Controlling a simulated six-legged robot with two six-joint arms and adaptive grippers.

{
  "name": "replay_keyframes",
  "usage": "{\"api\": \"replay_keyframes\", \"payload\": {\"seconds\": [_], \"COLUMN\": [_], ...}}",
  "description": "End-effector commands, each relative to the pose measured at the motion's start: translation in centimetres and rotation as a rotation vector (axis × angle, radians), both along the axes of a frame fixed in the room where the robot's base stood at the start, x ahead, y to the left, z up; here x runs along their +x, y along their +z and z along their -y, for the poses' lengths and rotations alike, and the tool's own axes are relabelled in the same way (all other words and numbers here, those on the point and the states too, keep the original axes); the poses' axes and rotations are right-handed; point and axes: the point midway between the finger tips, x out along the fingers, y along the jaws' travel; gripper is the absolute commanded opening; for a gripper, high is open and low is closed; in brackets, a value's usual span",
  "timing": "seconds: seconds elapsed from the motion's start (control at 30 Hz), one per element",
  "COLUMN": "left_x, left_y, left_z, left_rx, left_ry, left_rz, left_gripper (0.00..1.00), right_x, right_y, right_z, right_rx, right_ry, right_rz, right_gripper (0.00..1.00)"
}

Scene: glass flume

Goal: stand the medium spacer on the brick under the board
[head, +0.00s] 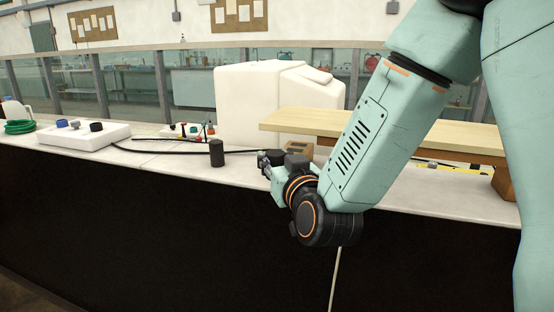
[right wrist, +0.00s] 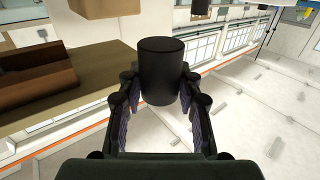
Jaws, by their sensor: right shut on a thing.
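The medium spacer, a black cylinder (right wrist: 161,75), is held between the two fingers of my right gripper (right wrist: 158,100) in the right wrist view. In the head view my right gripper (head: 267,160) is low over the bench's front part, and the spacer is mostly hidden there. The pale wooden board (head: 400,131) lies raised to the right of the gripper. A brick (head: 299,148) shows under its left end, just behind the gripper. How far the spacer is from it I cannot tell. My left gripper is not in view.
Another dark cylinder (head: 216,153) stands on the bench (head: 185,163), left of the gripper. A large white tank (head: 265,100) stands behind. A black cable, a white control box (head: 85,136) and a green hose coil (head: 20,127) lie left. A second brick (head: 503,182) supports the board's right end.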

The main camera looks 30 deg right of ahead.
Motion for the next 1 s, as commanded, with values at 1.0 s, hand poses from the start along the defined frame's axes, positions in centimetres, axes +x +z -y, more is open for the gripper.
{"api": "replay_keyframes", "payload": {"seconds": [1.0], "left_x": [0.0], "left_y": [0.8], "left_z": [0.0], "left_rx": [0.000], "left_ry": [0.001], "left_rz": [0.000], "left_gripper": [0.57], "right_x": [4.3], "right_y": [0.0], "right_z": [5.3], "right_rx": [0.001], "right_ry": [0.000], "right_rz": [0.001], "right_gripper": [0.00]}}
